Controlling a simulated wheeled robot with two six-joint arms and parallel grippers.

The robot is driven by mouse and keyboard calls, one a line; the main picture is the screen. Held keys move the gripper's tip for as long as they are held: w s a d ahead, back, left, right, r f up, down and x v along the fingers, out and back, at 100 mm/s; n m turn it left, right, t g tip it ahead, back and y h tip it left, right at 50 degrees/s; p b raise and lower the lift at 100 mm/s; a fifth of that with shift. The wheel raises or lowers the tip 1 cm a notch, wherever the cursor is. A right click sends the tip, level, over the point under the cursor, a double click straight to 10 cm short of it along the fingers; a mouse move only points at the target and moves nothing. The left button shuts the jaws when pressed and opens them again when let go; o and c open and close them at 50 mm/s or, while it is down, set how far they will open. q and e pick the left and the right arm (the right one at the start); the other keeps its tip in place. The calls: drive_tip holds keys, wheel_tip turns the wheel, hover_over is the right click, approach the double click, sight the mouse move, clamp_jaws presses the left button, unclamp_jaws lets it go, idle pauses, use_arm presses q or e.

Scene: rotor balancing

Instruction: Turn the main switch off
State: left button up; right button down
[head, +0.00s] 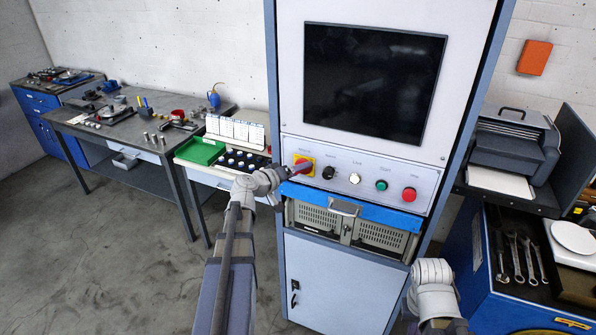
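The main switch (309,160) is a yellow square plate with a red knob at the left end of the white control panel on the tall cabinet. My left arm reaches up from below, and its gripper (295,170) is at the red knob, covering part of it. The fingers are too small and overlapped to tell whether they grip the knob. The screen (372,82) above the panel is dark. My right gripper (445,328) is low at the bottom edge, right of the cabinet and away from the panel; its fingers are not clear.
Right of the switch are a black knob (329,172), a white button (354,178), a green button (381,185) and a red button (409,194). Below is a blue ledge (365,212) with a handled drawer. A printer (514,142) and tool cart stand right; workbenches stand left.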

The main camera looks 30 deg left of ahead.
use_arm(q)
drive_tip(key=c, duration=0.9)
drive_tip(key=shift+f, duration=0.1)
drive_tip(key=n+t+b, duration=0.2)
drive_tip(key=n+b, duration=0.2)
drive_tip(key=n, duration=0.1)
drive_tip(key=n+t+h+b, duration=0.1)
drive_tip(key=n+t+b, duration=0.1)
drive_tip(key=n+b, duration=0.2)
drive_tip(key=f+n+t+b, duration=0.1)
drive_tip(key=n+t+b, duration=0.1)
drive_tip(key=n+b, duration=0.2)
drive_tip(key=shift+n+h+b, duration=0.35)
drive_tip(key=shift+n+h, duration=0.05)
drive_tip(key=shift+n, duration=1.4)
drive_tip(key=shift+r+n, duration=0.1)
drive_tip(key=shift+n, duration=0.3)
